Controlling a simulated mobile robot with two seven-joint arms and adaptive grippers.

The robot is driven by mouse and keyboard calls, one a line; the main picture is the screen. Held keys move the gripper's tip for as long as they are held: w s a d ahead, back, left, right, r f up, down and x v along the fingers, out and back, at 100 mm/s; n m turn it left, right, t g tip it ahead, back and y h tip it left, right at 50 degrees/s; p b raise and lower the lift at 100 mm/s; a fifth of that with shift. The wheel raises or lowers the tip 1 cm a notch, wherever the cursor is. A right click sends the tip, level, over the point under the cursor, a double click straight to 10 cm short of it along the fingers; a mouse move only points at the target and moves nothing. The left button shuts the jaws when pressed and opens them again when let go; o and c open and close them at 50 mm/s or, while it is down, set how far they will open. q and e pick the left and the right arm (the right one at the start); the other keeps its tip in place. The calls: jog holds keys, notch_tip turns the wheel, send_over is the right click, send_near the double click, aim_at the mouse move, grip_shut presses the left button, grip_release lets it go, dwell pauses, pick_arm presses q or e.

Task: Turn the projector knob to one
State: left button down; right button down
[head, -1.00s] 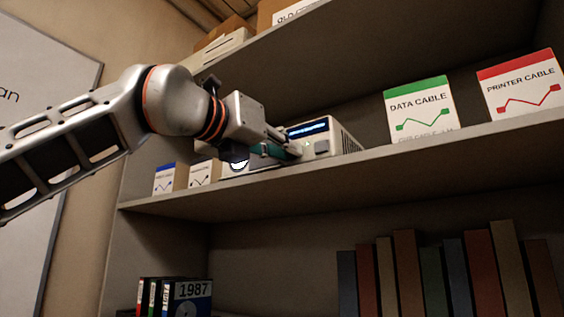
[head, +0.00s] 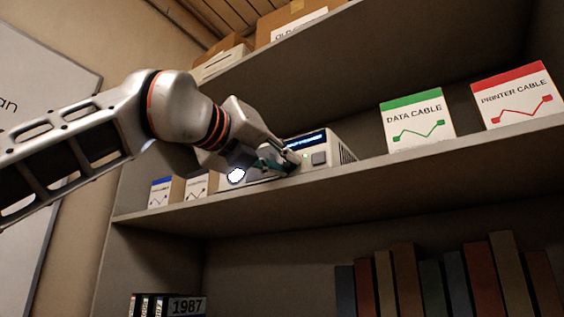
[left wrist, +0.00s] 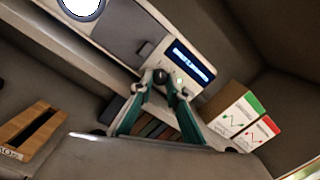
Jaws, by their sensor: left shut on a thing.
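The projector (head: 340,146) is a pale box with a lit blue display, standing on the middle shelf. In the left wrist view the projector (left wrist: 212,74) shows its display, a round bright lens at the top left and a small dark knob (left wrist: 160,75) beside the display. My left gripper (head: 284,160) is at the projector's front. In the left wrist view its two teal fingers (left wrist: 161,83) close on the knob from both sides. The gripper hides the knob in the head view. The display text is too small to read. My right gripper is out of view.
A green-topped data cable box (head: 418,122) and a red-topped printer cable box (head: 518,97) stand right of the projector. Small boxes (head: 197,186) stand to its left. Books (head: 405,280) fill part of the shelf below. The shelf edge (head: 400,160) runs below the projector.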

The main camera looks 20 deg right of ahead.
pick_arm(q)
jog(key=shift+r, duration=0.1)
jog(key=c, duration=2.2)
grip_release()
jog(key=v, duration=1.2)
